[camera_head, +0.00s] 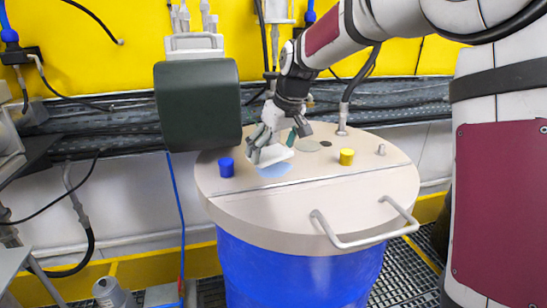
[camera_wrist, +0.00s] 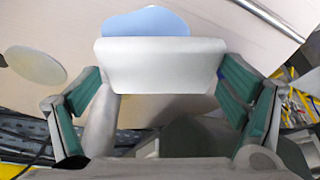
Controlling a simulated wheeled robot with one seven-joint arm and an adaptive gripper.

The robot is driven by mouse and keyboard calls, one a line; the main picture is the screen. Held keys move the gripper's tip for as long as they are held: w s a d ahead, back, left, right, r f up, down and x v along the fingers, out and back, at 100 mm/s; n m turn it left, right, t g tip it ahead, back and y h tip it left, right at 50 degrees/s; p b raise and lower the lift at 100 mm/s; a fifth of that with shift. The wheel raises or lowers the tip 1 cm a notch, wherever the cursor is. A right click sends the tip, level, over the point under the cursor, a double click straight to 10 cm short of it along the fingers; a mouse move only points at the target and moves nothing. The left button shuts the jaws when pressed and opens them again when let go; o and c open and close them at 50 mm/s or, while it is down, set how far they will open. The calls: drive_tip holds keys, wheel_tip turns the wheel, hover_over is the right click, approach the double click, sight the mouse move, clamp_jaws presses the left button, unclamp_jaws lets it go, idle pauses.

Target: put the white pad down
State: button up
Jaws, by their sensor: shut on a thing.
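My gripper (camera_head: 277,146) is over the back part of the beige drum lid (camera_head: 300,217). It is shut on the white pad (camera_head: 273,156). In the wrist view the pad (camera_wrist: 161,66) spans between the green-padded fingers (camera_wrist: 160,90). A light blue patch (camera_wrist: 146,22) shows just beyond the pad's edge. In the head view this blue patch (camera_head: 274,171) lies on the lid just in front of the pad. I cannot tell whether the pad touches the lid.
A blue knob (camera_head: 226,167) stands left of my gripper and a yellow knob (camera_head: 346,157) right. A dark green cylinder (camera_head: 198,107) is close on the left. A handle (camera_head: 365,238) crosses the lid's front edge. The front of the lid is otherwise clear.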

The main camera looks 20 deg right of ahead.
sight(278, 153)
drive_tip(key=shift+w+d+f, duration=0.15)
drive_tip(key=shift+w+d, duration=0.3)
drive_tip(key=shift+d, duration=0.15)
drive_tip(key=shift+f+p, duration=0.35)
drive_tip(key=shift+f, duration=1.35)
drive_tip(key=shift+f, duration=0.1)
drive_tip(key=o, duration=0.7)
